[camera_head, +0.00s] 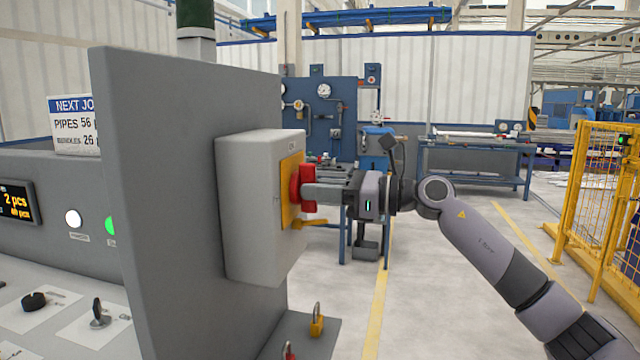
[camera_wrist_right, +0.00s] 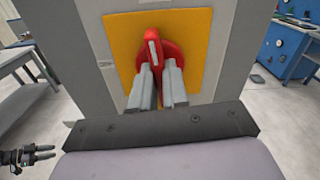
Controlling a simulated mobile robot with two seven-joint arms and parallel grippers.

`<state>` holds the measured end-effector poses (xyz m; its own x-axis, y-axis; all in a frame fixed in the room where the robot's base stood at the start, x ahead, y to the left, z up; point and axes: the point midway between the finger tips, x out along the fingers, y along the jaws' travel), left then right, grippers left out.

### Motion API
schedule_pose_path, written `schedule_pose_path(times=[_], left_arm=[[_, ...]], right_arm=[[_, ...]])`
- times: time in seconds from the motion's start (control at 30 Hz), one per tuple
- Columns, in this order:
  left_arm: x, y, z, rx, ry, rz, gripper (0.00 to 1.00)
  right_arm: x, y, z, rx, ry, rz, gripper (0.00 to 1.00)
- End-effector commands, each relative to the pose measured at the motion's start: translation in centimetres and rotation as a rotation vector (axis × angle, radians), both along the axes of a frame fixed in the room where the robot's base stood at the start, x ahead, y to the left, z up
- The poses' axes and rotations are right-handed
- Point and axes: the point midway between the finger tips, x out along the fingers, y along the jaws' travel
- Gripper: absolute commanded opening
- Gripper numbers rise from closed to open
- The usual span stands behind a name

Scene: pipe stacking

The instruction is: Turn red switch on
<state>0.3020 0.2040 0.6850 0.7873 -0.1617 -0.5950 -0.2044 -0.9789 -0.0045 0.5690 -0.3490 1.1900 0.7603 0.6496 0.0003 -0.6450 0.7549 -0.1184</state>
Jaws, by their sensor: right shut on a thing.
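The red switch (camera_head: 302,187) is a rotary handle on a yellow plate (camera_head: 286,217), on the side of a light grey box (camera_head: 245,205). In the right wrist view the red handle (camera_wrist_right: 154,50) stands nearly upright, with a white mark on it, over a round red base. My right gripper (camera_head: 312,190) reaches it from the right and is shut on it; its grey fingers (camera_wrist_right: 158,85) lie on either side of the handle. Its lower part is hidden by the fingers. A small dark gripper, apparently my left (camera_wrist_right: 45,153), shows at the lower left of the wrist view; its jaw gap is too small to judge.
The box is fixed to a grey upright panel (camera_head: 180,220) beside a control console (camera_head: 60,300). A yellow padlock (camera_head: 317,322) is on a grey ledge below. Blue workbenches (camera_head: 480,150) stand behind, and a yellow fence (camera_head: 595,200) at right. Open floor lies between.

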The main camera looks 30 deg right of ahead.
Motion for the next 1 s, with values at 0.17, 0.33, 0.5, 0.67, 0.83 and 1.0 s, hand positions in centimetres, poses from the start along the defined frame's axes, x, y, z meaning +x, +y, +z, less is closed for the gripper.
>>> schedule_pose_path(times=[0.17,0.33,0.5,0.67,0.83,1.0], left_arm=[[-0.03,-0.08,0.64,-0.003,0.001,0.001,0.43],[-0.03,-0.12,0.83,-0.004,0.001,0.001,0.43],[-0.04,-0.15,0.88,-0.004,0.001,0.001,0.43],[-0.05,-0.18,0.87,-0.005,0.001,0.0,0.43],[-0.06,-0.2,0.88,-0.005,0.001,0.0,0.43],[-0.06,-0.21,0.88,-0.005,0.001,0.0,0.43]], right_arm=[[0.0,0.01,0.26,0.063,0.049,0.0,0.0],[-0.01,-0.01,0.22,0.094,0.075,-0.001,0.0],[0.0,-0.01,0.2,0.106,0.084,-0.001,0.0],[0.0,-0.01,0.2,0.109,0.085,0.0,0.0],[0.0,-0.02,0.21,0.109,0.085,0.0,0.0],[0.0,-0.01,0.16,0.107,0.085,0.0,0.4]])
